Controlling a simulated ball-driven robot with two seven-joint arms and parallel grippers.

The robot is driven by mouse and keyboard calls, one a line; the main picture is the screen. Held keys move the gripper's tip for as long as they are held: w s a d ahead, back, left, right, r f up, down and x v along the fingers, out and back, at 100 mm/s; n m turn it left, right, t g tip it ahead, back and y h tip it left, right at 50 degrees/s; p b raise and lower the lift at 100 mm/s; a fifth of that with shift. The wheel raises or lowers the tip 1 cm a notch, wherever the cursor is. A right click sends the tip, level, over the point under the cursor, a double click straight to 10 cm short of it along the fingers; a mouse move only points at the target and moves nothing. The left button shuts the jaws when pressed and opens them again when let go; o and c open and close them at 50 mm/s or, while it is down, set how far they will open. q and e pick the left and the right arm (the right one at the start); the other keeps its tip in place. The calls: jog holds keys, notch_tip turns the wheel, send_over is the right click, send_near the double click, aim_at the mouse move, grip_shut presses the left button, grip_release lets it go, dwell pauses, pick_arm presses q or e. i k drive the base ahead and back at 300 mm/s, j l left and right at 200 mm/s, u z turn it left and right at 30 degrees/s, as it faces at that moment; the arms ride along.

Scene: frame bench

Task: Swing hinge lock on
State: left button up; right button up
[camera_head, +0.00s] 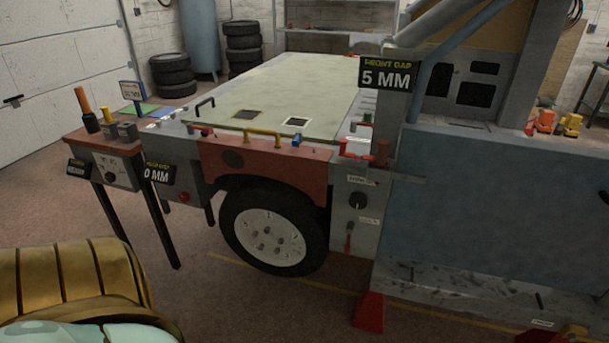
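A frame bench holds a pale flat panel (290,90), like a vehicle hood, above a red front section (265,165) and a wheel (272,230). A red clamp-like part (356,149) sits at the panel's right end. I cannot tell which part is the hinge lock; the labels there are too small to read. Neither gripper is in view.
A side table (112,146) with tools stands at the left. A large blue-grey panel (490,210) and upright frame fill the right. A red wedge-shaped foot (369,311) stands on the floor. Open floor lies in front.

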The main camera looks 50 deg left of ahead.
aim_at(350, 226)
jog(key=u, duration=1.15)
